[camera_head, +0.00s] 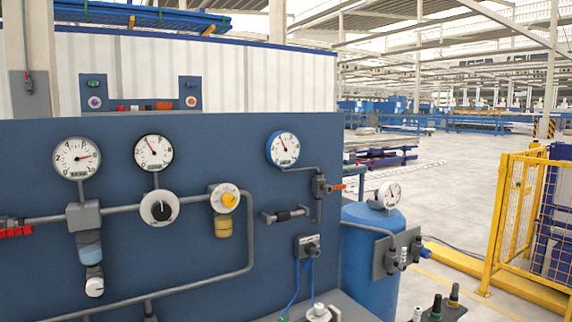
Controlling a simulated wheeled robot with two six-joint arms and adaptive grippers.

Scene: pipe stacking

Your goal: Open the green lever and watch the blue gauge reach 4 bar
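A dark blue panel (120,265) with pipes and gauges fills the left and middle of the head view. The gauge with a blue rim (283,149) is at the panel's upper right; its needle points up and slightly left, and its numbers are too small to read surely. A pipe runs from it to a dark valve with an orange-red lever (337,187), which sticks out to the right. I cannot make out a green lever. Neither of my grippers is in view.
Two white gauges (76,158) (153,153) sit at the panel's upper left. A red handle (16,231) is at the left edge. A blue tank (365,260) with a gauge (389,195) stands right of the panel. A yellow fence (515,215) stands farther right.

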